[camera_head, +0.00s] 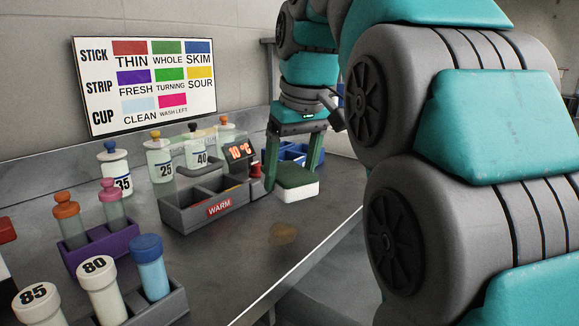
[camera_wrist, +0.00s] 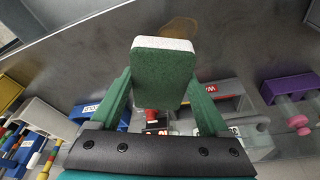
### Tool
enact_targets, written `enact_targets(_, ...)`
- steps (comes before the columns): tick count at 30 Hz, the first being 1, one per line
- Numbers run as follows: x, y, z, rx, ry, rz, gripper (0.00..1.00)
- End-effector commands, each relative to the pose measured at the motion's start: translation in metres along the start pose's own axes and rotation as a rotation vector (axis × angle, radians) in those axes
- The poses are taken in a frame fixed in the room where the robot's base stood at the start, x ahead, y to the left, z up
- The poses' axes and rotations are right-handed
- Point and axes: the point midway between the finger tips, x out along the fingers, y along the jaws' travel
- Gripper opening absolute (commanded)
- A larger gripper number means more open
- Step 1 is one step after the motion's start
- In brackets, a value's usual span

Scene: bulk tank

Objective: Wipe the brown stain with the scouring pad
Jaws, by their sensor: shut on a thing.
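The scouring pad (camera_head: 297,177) is a block with a green top and a white underside. My gripper (camera_head: 294,165) points down and is shut on it, with a green finger on each side. The pad (camera_wrist: 163,78) also shows between the fingers in the wrist view. The brown stain (camera_head: 284,231) is a faint round patch on the grey metal counter, nearer the head camera than the pad and apart from it in the picture. In the wrist view the stain (camera_wrist: 181,27) shows just beyond the pad's white edge. I cannot tell whether the pad touches the counter.
The grey WARM bin (camera_head: 190,219) with a temperature display (camera_head: 240,151) stands close left of my gripper. A purple rack (camera_head: 97,249) with bottles and several numbered jars are further left. A blue bin (camera_head: 291,152) is behind. The counter around the stain is clear, up to its front edge.

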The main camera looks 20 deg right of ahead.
Motion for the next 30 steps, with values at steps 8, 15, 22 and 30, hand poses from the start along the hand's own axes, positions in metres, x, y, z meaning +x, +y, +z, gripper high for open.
enact_targets(8, 0.012, 0.003, 0.003, 0.011, -0.005, 0.000, 0.20)
enact_targets(15, 0.037, 0.002, 0.009, 0.007, -0.004, -0.002, 0.20)
enact_targets(22, 0.051, 0.001, 0.013, 0.008, -0.006, -0.005, 0.20)
enact_targets(30, 0.054, 0.001, 0.013, 0.008, -0.005, -0.004, 0.20)
